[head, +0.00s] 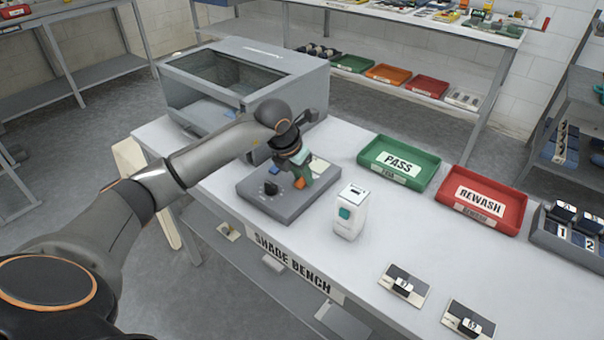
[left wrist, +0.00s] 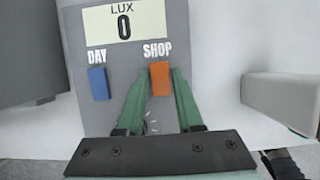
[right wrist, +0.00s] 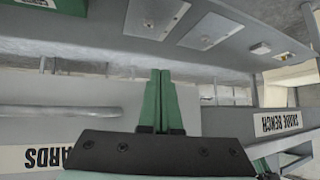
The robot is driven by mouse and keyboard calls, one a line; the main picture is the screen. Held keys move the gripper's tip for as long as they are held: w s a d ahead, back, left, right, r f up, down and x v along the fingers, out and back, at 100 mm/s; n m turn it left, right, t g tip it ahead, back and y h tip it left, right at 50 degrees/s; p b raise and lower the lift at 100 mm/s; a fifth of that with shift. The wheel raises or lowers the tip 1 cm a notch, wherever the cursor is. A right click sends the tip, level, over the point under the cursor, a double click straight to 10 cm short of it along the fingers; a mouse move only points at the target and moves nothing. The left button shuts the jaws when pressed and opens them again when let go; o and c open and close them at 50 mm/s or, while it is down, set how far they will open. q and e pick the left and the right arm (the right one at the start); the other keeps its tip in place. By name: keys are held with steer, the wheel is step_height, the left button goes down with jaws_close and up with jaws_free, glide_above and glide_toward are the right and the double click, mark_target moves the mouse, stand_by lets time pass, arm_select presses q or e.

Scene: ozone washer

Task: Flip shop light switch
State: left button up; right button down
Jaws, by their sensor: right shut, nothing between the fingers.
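The grey light panel (head: 285,208) lies on the white bench. In the left wrist view it has a display (left wrist: 125,22) reading LUX 0, a blue DAY switch (left wrist: 98,83) and an orange SHOP switch (left wrist: 160,78). The SHOP switch also shows in the head view (head: 300,183). My left gripper (left wrist: 161,82) is over the panel with its green fingers apart, one on each side of the SHOP switch. I cannot tell whether they touch it. My right gripper (right wrist: 166,75) is shut and empty, beside the bench's front in its wrist view.
A white device (head: 349,215) with a green button stands right of the panel. A grey box with a window (head: 290,85) stands behind it. A green PASS tray (head: 400,162) and a red REWASH tray (head: 482,200) are further right. Two small plates lie near the front edge.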

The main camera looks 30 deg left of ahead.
arm_select(q)
jaws_close()
arm_select(e)
steer(key=shift+r, duration=0.1)
arm_select(q)
steer(key=shift+w+r+g+p, duration=0.3)
steer(key=shift+g+p, duration=0.3)
steer(key=shift+p, duration=0.35)
steer(key=shift+w+f+g+p, duration=0.1)
steer(key=shift+g+p, duration=0.35)
steer(key=shift+g, duration=0.15)
steer(key=shift+f+g, duration=0.15)
steer(key=shift+g, duration=0.35)
arm_select(e)
steer(key=shift+s+d+r+h, duration=0.15)
steer(key=shift+s+d+r, duration=0.2)
steer(key=shift+d, duration=0.15)
steer(key=shift+s+d+r+h, duration=0.15)
steer(key=shift+s+d+r, duration=0.15)
steer(key=shift+d, duration=0.15)
